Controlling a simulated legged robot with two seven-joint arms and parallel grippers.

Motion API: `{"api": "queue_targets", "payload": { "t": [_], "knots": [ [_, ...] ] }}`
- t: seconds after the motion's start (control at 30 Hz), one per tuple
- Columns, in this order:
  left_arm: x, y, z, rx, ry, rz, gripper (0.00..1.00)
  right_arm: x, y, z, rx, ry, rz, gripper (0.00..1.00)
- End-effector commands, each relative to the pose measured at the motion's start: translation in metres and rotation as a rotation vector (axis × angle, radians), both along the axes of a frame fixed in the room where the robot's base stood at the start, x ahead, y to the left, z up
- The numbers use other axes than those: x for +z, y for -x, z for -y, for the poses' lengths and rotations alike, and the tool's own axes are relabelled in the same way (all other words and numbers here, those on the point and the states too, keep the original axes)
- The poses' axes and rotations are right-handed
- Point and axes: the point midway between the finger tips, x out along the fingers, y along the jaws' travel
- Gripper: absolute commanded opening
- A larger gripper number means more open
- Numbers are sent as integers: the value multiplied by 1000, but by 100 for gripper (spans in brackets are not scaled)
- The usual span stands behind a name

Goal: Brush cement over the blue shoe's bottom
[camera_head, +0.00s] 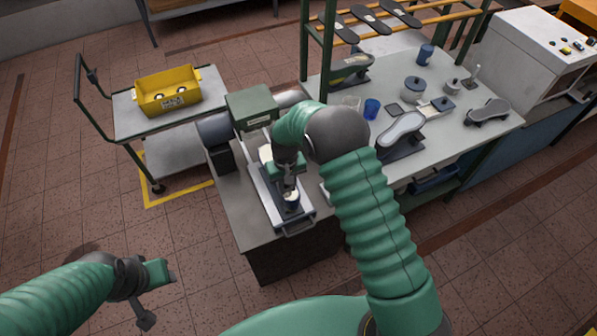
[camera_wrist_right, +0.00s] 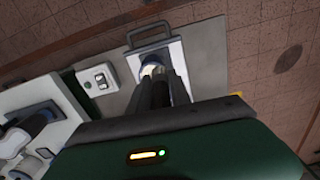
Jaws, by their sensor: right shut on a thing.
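The blue shoe (camera_head: 291,199) shows as a small dark-blue shape with a pale top on the metal slide of the green-topped machine. My right gripper (camera_head: 288,185) points down over it and hides much of it. In the right wrist view, the two dark fingers (camera_wrist_right: 160,88) reach down on either side of it and are shut on it. Its pale, blue-edged end (camera_wrist_right: 152,70) shows past the fingertips, near the slide's handle. My left gripper (camera_head: 155,290) is empty over the floor at the lower left, its jaws too unclear to read.
The machine (camera_head: 252,106) stands behind the slide (camera_head: 296,223). On the bench right of my arm are a pale-soled shoe form on a stand (camera_head: 402,130), a grey shoe form (camera_head: 487,111), a lidded pot (camera_head: 413,88) and a blue cup (camera_head: 372,108). A cart holds a yellow bin (camera_head: 168,90).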

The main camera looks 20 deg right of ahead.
Motion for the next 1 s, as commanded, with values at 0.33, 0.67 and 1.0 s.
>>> {"api": "queue_targets", "payload": {
  "t": [0.33, 0.67, 1.0],
  "knots": [
    [24, 0, 0, 0, 0, 0, 41, 36, 1, 1, 0, 0, 3, 0],
    [26, 0, 0, 0, 0, 0, 41, 40, 0, 1, 0, 0, 1, 0],
    [26, 0, 0, 0, 0, 0, 41, 40, 1, 1, 0, 0, 2, 0]
  ]
}}
